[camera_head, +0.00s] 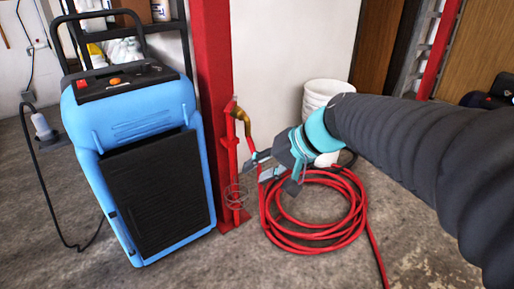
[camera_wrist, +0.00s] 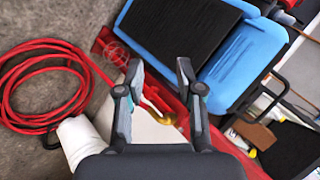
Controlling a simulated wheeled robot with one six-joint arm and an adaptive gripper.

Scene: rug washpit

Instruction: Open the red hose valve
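A red upright pipe stand (camera_head: 232,165) stands against the red post, with a curved brass fitting (camera_head: 241,117) at its top. Low on the stand is a thin, round, wheel-like ring (camera_head: 234,195); I cannot tell for sure that it is the valve's handle, nor its turn position. The ring also shows in the wrist view (camera_wrist: 117,52), beyond and left of the fingers. The brass fitting (camera_wrist: 165,117) shows between the fingers there, partly hidden. My gripper (camera_head: 256,168) is open and empty, just right of the stand and above the ring in the head view.
A coiled red hose (camera_head: 310,240) lies on the floor below my gripper. A blue machine (camera_head: 150,110) with a black front stands close left of the post. A white bucket (camera_head: 325,92) stands behind my arm. Bare concrete floor lies in front.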

